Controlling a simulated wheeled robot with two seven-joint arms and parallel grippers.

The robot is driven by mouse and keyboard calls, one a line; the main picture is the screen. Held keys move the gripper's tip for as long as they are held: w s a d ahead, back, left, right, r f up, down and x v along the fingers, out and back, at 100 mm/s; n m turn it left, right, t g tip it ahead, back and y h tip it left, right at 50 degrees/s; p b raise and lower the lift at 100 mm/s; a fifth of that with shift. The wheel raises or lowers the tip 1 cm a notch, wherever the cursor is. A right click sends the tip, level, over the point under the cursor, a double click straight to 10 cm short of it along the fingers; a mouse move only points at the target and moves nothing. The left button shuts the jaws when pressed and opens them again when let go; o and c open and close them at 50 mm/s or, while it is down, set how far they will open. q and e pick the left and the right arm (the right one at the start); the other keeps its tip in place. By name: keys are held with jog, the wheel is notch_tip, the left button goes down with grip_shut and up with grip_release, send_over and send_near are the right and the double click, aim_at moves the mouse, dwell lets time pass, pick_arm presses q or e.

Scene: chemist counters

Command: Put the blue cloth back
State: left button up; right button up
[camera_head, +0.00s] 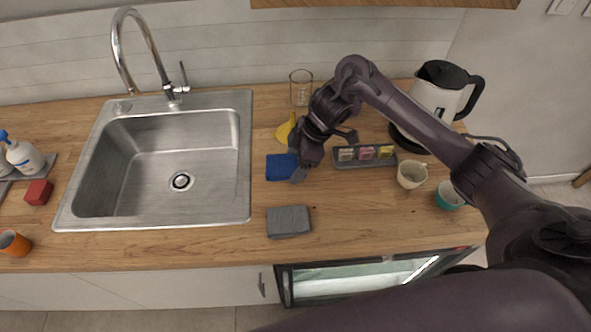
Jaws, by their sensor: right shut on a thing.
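The blue cloth (281,167) is a small flat blue piece at the wooden counter's middle, just right of the sink. My right gripper (298,174) is at its right edge and shut on it. Part of the cloth's right side is hidden by the gripper. Whether the cloth is lifted or still touches the counter I cannot tell. A folded grey cloth (288,221) lies on the counter in front of it. My left gripper is not in view.
The steel sink (243,205) is on the left. A yellow object (285,131) and a clear glass (301,88) stand behind the cloth. A grey tray (352,163) with small packets, a cream mug (411,175), a teal cup (448,196) and a kettle (433,97) are on the right.

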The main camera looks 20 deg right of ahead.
aim_at(295, 169)
notch_tip(295, 169, down, 3)
jog(key=shift+b, duration=0.4)
jog(key=shift+f, duration=0.3)
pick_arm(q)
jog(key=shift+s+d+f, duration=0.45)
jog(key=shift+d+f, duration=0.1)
pick_arm(e)
jog(key=shift+f, duration=0.2)
jog(key=o, duration=0.9)
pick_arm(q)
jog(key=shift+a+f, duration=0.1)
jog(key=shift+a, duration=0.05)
pick_arm(e)
jog(key=shift+o, duration=0.2)
jog(key=shift+r, duration=0.15)
